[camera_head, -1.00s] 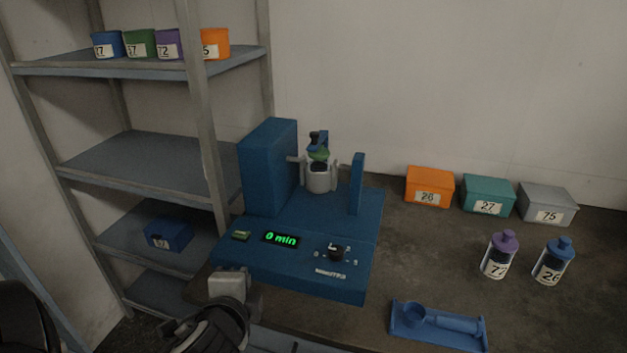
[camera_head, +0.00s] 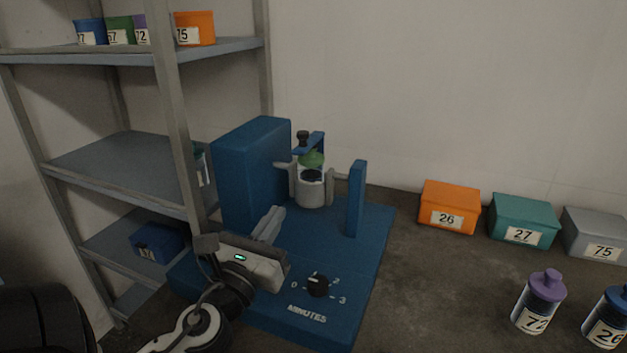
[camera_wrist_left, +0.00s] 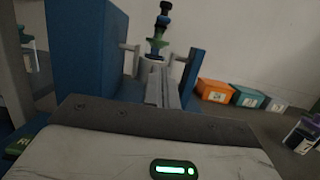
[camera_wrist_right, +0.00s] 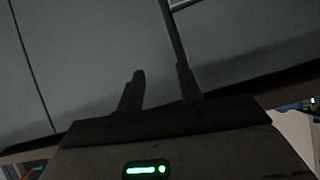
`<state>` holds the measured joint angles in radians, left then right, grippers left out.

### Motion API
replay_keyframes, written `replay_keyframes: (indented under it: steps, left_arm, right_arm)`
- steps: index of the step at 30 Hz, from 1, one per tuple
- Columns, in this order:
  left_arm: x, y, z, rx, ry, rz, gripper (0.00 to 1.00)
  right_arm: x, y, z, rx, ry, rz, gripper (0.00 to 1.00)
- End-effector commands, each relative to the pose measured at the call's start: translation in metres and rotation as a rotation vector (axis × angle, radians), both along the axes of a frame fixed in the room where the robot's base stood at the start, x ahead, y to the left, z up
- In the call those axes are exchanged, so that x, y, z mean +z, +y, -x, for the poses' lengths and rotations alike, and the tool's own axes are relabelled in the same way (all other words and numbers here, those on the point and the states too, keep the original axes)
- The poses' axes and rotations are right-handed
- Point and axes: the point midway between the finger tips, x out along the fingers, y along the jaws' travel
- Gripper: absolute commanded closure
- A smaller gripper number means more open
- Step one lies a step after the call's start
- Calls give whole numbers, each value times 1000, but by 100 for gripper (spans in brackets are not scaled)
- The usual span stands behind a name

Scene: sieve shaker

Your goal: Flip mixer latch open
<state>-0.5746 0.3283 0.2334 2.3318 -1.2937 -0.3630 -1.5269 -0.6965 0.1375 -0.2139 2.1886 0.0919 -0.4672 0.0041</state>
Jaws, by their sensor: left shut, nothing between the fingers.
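The blue mixer (camera_head: 255,165) stands on the bench. Its grey holder (camera_head: 311,193) carries a vessel with a green band (camera_head: 312,159). Above it is the latch, a blue bar (camera_head: 316,141) with a black knob (camera_head: 303,136). I cannot tell whether the latch is open. My left gripper (camera_head: 278,211) is shut and empty, over the mixer's base in front of the holder and apart from the latch. Its fingers point at the holder in the left wrist view (camera_wrist_left: 164,78). My right gripper (camera_wrist_right: 161,70) is open and empty, away from the mixer, before grey panels.
A blue upright post (camera_head: 356,198) stands right of the holder, and the tall housing is on the left. The dial (camera_head: 318,285) is at the front. A metal shelf (camera_head: 120,165) borders the left. Boxes (camera_head: 449,207) and bottles (camera_head: 538,301) stand on the right.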

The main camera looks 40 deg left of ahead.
Motion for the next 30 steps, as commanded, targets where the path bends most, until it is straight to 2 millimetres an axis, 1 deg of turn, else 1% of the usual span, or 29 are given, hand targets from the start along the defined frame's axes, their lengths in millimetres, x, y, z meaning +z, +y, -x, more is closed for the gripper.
replay_keyframes:
  steps: [1,3,14,17,20,23,30]
  left_arm:
    - [-12,0,0,0,0,0,100]
    - [-16,0,0,0,0,0,100]
    - [-15,0,0,0,-1,2,100]
    - [-13,1,-3,0,-3,2,100]
    - [-9,4,-13,0,-3,1,100]
    - [-2,9,-28,0,-5,-1,100]
    - [10,25,-77,1,-5,1,100]
  right_arm:
    - [-8,1,0,-1,-4,-8,64]
    - [-9,2,0,-1,-7,-17,64]
    - [-4,2,0,-1,-11,-23,64]
    - [-2,3,0,-2,-10,-23,64]
    - [2,3,0,-1,-9,-23,64]
    - [6,3,1,-3,0,-24,64]
    - [7,0,2,-3,16,-4,64]
